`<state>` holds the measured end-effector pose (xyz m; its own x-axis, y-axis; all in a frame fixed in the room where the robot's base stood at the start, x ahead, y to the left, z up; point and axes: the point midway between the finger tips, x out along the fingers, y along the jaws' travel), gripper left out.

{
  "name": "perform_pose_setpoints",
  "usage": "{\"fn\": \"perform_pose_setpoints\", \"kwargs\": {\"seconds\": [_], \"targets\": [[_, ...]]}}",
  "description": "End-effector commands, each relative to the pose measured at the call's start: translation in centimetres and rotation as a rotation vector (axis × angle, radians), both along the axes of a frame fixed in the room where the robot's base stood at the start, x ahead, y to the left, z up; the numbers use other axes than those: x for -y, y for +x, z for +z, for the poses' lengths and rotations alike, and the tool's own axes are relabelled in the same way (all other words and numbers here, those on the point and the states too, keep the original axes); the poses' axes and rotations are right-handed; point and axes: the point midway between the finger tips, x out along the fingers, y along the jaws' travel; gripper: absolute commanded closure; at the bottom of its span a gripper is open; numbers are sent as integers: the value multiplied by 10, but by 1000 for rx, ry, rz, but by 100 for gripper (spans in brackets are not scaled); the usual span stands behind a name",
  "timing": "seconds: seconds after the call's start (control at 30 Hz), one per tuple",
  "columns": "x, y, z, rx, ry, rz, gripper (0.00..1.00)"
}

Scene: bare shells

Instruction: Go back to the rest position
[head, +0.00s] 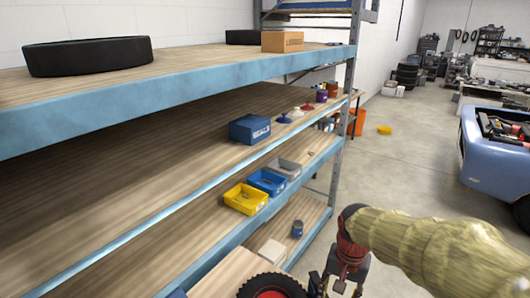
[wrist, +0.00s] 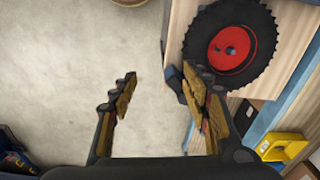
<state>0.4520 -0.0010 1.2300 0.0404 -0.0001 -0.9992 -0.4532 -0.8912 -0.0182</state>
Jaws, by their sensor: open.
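My gripper (head: 341,283) shows at the bottom of the head view, beside the shelf's right end, with my arm reaching in from the right. In the wrist view my gripper (wrist: 158,84) is open, its two fingers wide apart with only bare floor between them. A black knobbly wheel with a red hub (wrist: 228,50) lies on a wooden surface just beyond the right finger; it also shows at the bottom edge of the head view (head: 270,290). A small dark object (wrist: 174,80) shows beside the right finger, partly hidden.
A blue-edged shelf rack (head: 200,99) fills the left. It holds a black tyre (head: 88,56), a cardboard box (head: 282,42), a blue box (head: 250,129), and yellow (head: 246,199), blue (head: 267,182) and grey bins. A blue car (head: 490,150) stands right. The floor (head: 400,165) between is mostly clear.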

Motion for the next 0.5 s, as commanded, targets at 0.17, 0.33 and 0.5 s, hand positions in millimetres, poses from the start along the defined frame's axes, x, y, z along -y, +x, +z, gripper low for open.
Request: {"fn": "perform_pose_setpoints", "kwargs": {"seconds": [0.17, 0.33, 0.5], "targets": [[0, -60, -3, 102, -28, 305, 53], [-1, -108, -11, 205, -67, 460, 53], [-1, -144, -22, 320, -96, 467, 53]]}}
